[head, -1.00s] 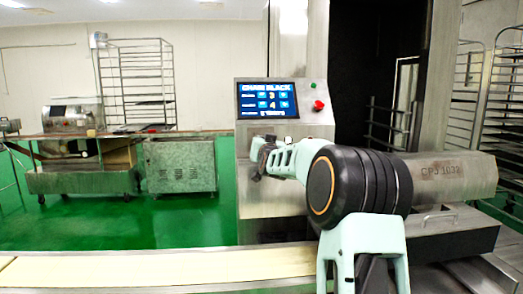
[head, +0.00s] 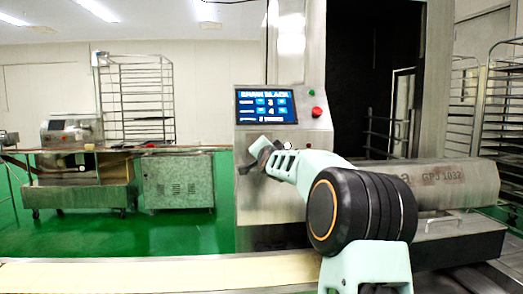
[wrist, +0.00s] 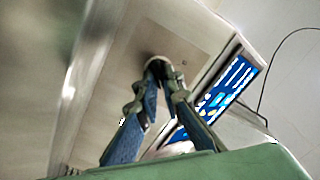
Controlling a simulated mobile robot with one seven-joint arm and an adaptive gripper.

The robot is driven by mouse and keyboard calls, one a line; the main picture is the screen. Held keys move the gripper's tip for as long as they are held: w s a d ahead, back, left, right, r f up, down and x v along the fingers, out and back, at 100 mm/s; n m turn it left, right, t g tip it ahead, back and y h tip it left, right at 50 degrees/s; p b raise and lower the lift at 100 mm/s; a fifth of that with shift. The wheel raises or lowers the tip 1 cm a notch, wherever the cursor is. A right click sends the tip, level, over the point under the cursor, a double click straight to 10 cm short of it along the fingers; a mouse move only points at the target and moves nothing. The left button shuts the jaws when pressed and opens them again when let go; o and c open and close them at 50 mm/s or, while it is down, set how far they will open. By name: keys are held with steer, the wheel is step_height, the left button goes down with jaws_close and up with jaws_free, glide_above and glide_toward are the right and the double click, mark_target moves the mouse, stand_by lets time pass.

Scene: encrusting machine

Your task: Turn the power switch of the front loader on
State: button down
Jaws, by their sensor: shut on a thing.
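The front loader's steel control cabinet (head: 290,207) stands in the middle of the head view, with a lit blue screen (head: 266,107) on its sloped panel. My gripper (head: 256,158) is at the cabinet's front face, below the screen. In the wrist view, my gripper (wrist: 158,75) has its fingertips together on a small dark knob (wrist: 157,60) on the steel face, which seems to be the power switch. The fingers cover part of the knob, so I cannot tell which way it is turned. In the head view, the gripper hides it.
A red button (head: 317,112) and a green button (head: 312,92) sit right of the screen. A pale conveyor belt (head: 150,275) runs along the front. A steel housing (head: 450,183) is at right. Another machine (head: 75,135) stands at the back left. Green floor lies open between.

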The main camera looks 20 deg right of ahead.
stand_by(0.4)
steer(key=c, duration=2.1)
jaws_free()
steer(key=shift+s+a, duration=0.1)
steer(key=shift+s, duration=0.5)
steer(key=v, duration=1)
steer(key=shift+s+a, duration=0.2)
steer(key=shift+s, duration=0.15)
